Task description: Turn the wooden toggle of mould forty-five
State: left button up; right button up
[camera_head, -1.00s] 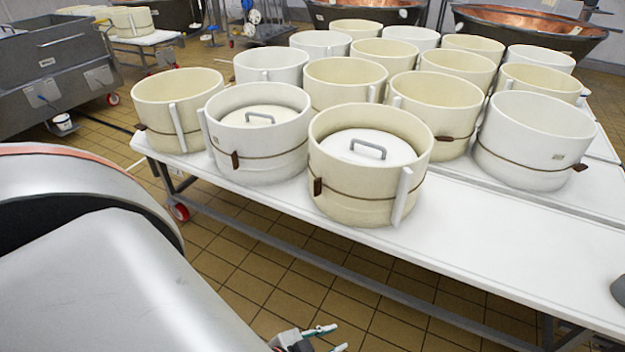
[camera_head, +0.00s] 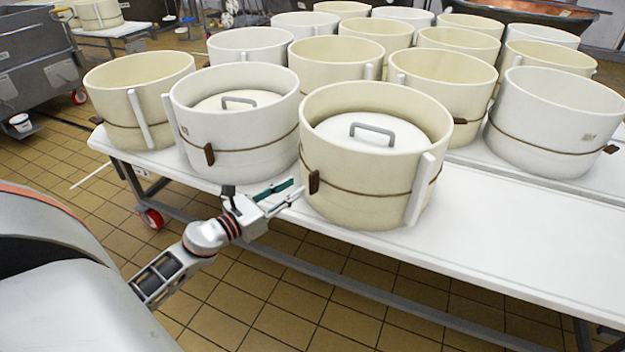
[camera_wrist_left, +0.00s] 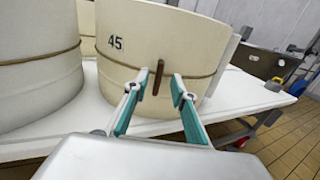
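Mould forty-five (camera_head: 365,205) is a cream round mould with a lid inside, at the front edge of the white table. The wrist view shows the number 45 on its wall (camera_wrist_left: 135,30). Its brown wooden toggle (camera_head: 314,182) hangs upright on a brown cord; it also shows in the wrist view (camera_wrist_left: 157,77). My left gripper (camera_head: 294,190), with green-padded fingers, is open just left of the toggle. In the wrist view its fingertips (camera_wrist_left: 158,88) stand either side of the toggle, apart from it. My right gripper is out of view.
A white mould (camera_head: 240,125) with a lid and its own toggle (camera_head: 209,154) stands close on the left. More cream and white moulds fill the table behind. The white table (camera_head: 520,240) is bare at the front right. Floor is open in front.

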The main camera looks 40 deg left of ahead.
aim_at(309, 177)
pick_arm(q)
jog(key=w, duration=0.3)
jog(key=w+d, duration=0.1)
jog(key=w, duration=0.1)
jog(key=shift+w+r+p, duration=0.1)
jog(key=shift+r+p, duration=0.15)
jog(key=shift+p, duration=0.1)
jog(key=shift+w+f, duration=0.15)
jog(key=shift+w, duration=0.6)
grip_shut()
